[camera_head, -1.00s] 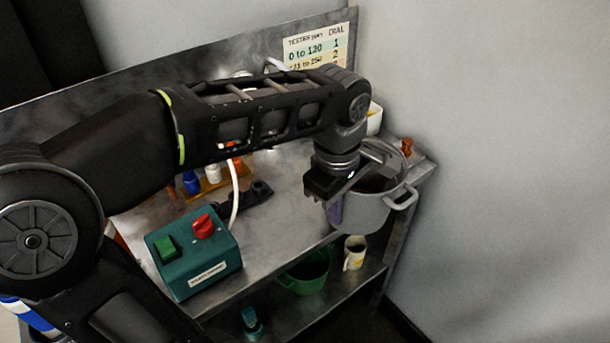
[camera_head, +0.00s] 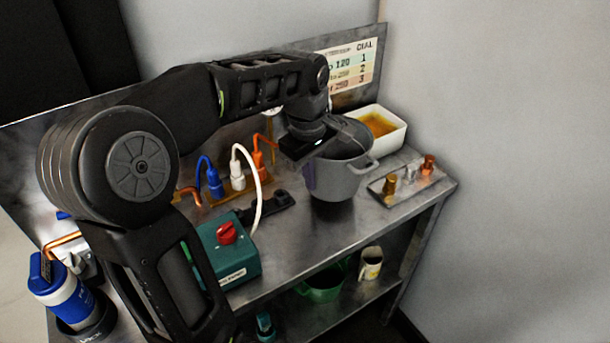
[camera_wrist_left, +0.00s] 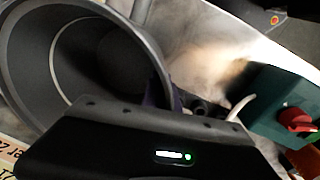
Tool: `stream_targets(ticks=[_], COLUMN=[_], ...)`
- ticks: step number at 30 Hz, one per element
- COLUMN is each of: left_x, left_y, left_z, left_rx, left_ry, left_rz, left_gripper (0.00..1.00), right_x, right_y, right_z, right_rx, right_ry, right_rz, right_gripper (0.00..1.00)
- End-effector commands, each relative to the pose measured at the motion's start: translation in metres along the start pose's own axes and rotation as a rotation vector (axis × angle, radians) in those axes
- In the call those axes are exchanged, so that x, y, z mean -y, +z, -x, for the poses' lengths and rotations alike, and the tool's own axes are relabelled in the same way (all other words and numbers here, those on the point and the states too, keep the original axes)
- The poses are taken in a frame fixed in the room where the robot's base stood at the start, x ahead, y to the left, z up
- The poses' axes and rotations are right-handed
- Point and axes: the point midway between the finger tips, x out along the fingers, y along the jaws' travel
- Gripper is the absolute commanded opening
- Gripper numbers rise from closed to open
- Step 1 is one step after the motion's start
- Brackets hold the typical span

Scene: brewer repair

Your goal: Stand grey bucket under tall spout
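The grey bucket (camera_head: 342,180) is upright over the right half of the metal bench, its open mouth up. A loop handle shows on its right side and a purple patch on its left. My left gripper (camera_head: 310,152) is at the bucket's left rim and appears shut on it; its fingertips are hidden. In the left wrist view the bucket's mouth (camera_wrist_left: 85,60) lies just beyond the gripper body. A dark patch lies under the bucket; I cannot tell whether its base touches the bench. A copper pipe (camera_head: 188,191) shows beside my left arm; I cannot tell whether it is the tall spout.
A teal box with a red knob (camera_head: 228,234) stands front left of the bucket. Blue, white and orange plugs (camera_head: 237,176) stand behind it. A white tub (camera_head: 383,132) and a tray of small metal parts (camera_head: 403,182) are at the right. A green bucket (camera_head: 322,287) is below.

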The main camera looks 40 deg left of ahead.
Motion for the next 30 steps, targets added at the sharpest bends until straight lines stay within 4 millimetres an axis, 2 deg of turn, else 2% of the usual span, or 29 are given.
stream_targets(ticks=[3,14,19,24,30], left_x=[-0.003,-0.004,-0.006,-0.002,-0.002], left_y=[-0.014,-0.018,-0.034,-0.032,-0.032], left_z=[0.001,0.000,0.000,-0.029,-0.036], left_rx=[0.000,0.000,0.000,0.001,0.000], left_ry=[0.000,0.001,0.000,0.000,0.003], left_rz=[0.002,0.000,0.002,0.000,-0.001], left_gripper=[0.00,0.00,0.00,0.00,0.00], right_x=[0.001,0.001,0.003,0.003,0.003], right_y=[0.000,0.000,0.000,0.000,0.000], right_z=[0.003,0.003,0.007,0.007,0.007], right_rx=[0.000,0.001,0.001,0.001,0.001], right_ry=[0.000,0.000,0.000,0.000,0.000], right_rz=[0.000,0.000,0.000,0.000,0.000], right_gripper=[0.36,0.36,0.36,0.36,0.36])
